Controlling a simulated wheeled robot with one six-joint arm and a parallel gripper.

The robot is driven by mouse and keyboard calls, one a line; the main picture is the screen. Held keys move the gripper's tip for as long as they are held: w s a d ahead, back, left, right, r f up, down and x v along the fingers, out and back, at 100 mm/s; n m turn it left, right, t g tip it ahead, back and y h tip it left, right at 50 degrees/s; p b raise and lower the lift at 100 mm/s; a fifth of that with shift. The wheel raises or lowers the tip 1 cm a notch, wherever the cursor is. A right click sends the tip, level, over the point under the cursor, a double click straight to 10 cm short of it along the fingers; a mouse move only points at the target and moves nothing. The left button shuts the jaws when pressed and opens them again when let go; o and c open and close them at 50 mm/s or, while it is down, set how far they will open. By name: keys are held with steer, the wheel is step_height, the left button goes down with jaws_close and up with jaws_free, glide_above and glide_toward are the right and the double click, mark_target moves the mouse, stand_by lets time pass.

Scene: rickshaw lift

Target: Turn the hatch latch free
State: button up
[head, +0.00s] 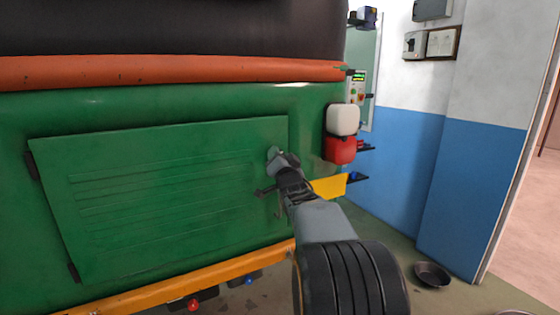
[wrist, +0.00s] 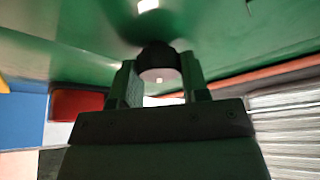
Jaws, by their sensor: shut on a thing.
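The green hatch (head: 165,200) is a ribbed panel on the green vehicle body, and it looks closed. My gripper (head: 277,160) reaches up to the hatch's right edge in the head view. In the wrist view my gripper (wrist: 160,82) has one finger on each side of a dark round latch knob (wrist: 157,56) with a pale end face. The fingers are shut on the knob, close against the green surface. In the head view my gripper hides most of the latch. A small dark piece (head: 264,192) sticks out left below the gripper; I cannot tell whether it belongs to the latch.
Dark hinges (head: 32,165) sit on the hatch's left edge. A dark bowl (head: 432,274) lies on the floor at the right. Orange bars run above and below the hatch.

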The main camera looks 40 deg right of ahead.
steer(key=shift+m+g+h+b, duration=0.3)
steer(key=shift+m+g, duration=0.35)
steer(key=shift+m, duration=1)
steer(key=shift+m+g+h+b, duration=0.25)
steer(key=shift+m+g+b, duration=0.3)
steer(key=shift+m, duration=1.05)
steer(key=shift+m+g+h+b, duration=0.25)
steer(key=shift+m+g, duration=0.45)
steer(key=shift+m, duration=0.95)
steer(key=o, duration=0.9)
steer(key=b+v, duration=0.1)
steer(key=v, duration=1.2)
steer(key=shift+s+a+b, duration=0.25)
steer(key=shift+s+b, duration=0.1)
steer(key=shift+b, duration=0.05)
